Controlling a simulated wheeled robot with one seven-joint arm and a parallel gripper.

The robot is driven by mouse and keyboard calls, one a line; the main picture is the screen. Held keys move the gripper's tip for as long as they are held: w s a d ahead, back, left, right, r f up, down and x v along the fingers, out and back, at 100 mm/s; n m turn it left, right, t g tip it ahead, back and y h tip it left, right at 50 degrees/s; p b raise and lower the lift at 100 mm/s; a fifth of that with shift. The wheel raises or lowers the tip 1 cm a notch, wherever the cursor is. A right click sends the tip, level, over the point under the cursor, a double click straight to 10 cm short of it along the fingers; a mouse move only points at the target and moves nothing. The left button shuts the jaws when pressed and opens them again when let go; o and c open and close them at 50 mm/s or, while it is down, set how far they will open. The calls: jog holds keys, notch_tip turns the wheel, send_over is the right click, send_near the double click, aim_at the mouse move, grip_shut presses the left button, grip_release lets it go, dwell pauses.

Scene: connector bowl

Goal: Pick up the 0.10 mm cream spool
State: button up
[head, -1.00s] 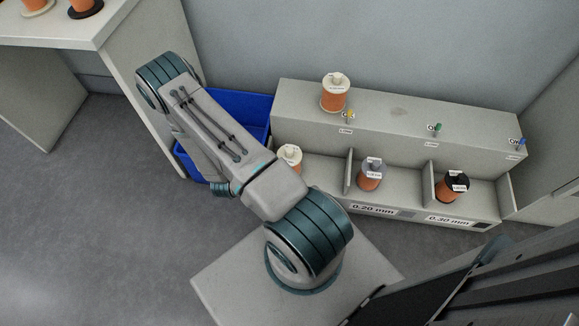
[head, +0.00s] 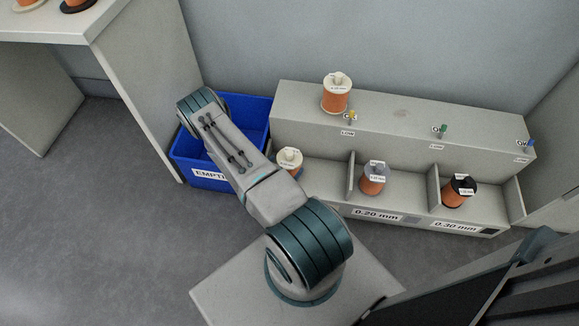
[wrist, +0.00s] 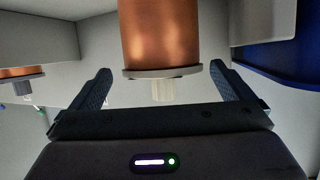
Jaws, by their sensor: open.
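A cream spool (head: 289,160) wound with copper wire stands upright in the left compartment of the grey rack, partly hidden behind my arm. In the wrist view, which looks upside down, a copper-wound spool (wrist: 160,35) with a pale flange and cream knob sits between the fingers of my gripper (wrist: 160,70). The fingers are open, with a gap on each side of it. It appears to be the left-compartment spool. A second cream spool (head: 336,95) stands on the rack's top ledge. My gripper is hidden behind my arm in the head view.
The grey rack (head: 400,110) has dividers between compartments. A grey spool (head: 374,178) and a black spool (head: 459,191) stand in the 0.20 mm and 0.30 mm compartments. A blue bin (head: 255,110) stands left of the rack. A pale table (head: 85,30) is at upper left.

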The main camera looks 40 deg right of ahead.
aim_at(289, 160)
jog(key=b+x, duration=0.2)
jog(key=x, duration=0.3)
jog(key=shift+w+f, duration=0.15)
jog(key=shift+f, duration=0.05)
jog(key=c, duration=1.5)
jog(key=shift+r, duration=0.15)
jog(key=shift+c, duration=1.4)
jog(key=shift+r, duration=0.1)
